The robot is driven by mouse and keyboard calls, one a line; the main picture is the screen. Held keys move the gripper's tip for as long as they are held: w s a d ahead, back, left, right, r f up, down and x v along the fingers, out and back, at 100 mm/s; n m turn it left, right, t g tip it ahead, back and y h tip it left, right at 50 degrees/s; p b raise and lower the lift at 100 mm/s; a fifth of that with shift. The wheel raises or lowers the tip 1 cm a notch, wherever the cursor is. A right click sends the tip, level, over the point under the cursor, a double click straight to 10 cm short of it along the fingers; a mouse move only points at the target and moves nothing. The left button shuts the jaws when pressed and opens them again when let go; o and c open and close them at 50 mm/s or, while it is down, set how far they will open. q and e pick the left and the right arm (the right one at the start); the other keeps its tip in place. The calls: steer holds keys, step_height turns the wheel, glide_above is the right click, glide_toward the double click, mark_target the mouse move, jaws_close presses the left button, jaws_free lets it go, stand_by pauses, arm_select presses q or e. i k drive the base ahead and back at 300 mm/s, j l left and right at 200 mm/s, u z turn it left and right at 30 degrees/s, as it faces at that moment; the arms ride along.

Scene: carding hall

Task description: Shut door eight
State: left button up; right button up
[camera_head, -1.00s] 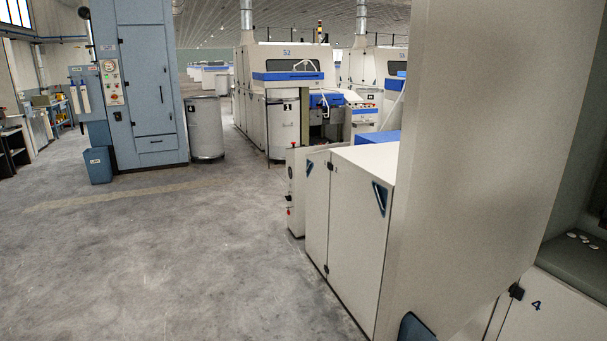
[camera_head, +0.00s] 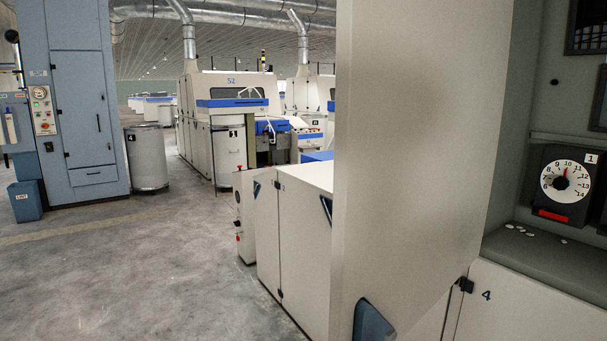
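A large cream door panel (camera_head: 415,150) stands open close in front of me, right of the middle. It has a dark blue recessed handle (camera_head: 374,321) near its bottom edge. I see no number eight on it, so I cannot tell whether it is door eight. Right of it is an open machine compartment with a grey-green inner wall (camera_head: 538,105). A lower cream panel marked 4 (camera_head: 530,305) lies under the opening, with a black latch (camera_head: 465,285) beside it. Neither of my grippers is in view.
A dial marked 1 (camera_head: 564,185) and small white discs (camera_head: 520,230) are in the compartment. A cream cabinet (camera_head: 305,240) stands behind the door. A blue-grey cabinet (camera_head: 80,120) and a drum (camera_head: 147,160) stand left. Floor (camera_head: 150,280) at left is clear.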

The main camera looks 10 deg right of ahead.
mark_target(420, 85)
steer(key=z, duration=1.05)
steer(key=i+j+z, duration=0.1)
steer(key=j+z, duration=0.25)
steer(key=i+j+z, duration=0.1)
steer(key=j+z, duration=0.75)
steer(key=j, duration=1)
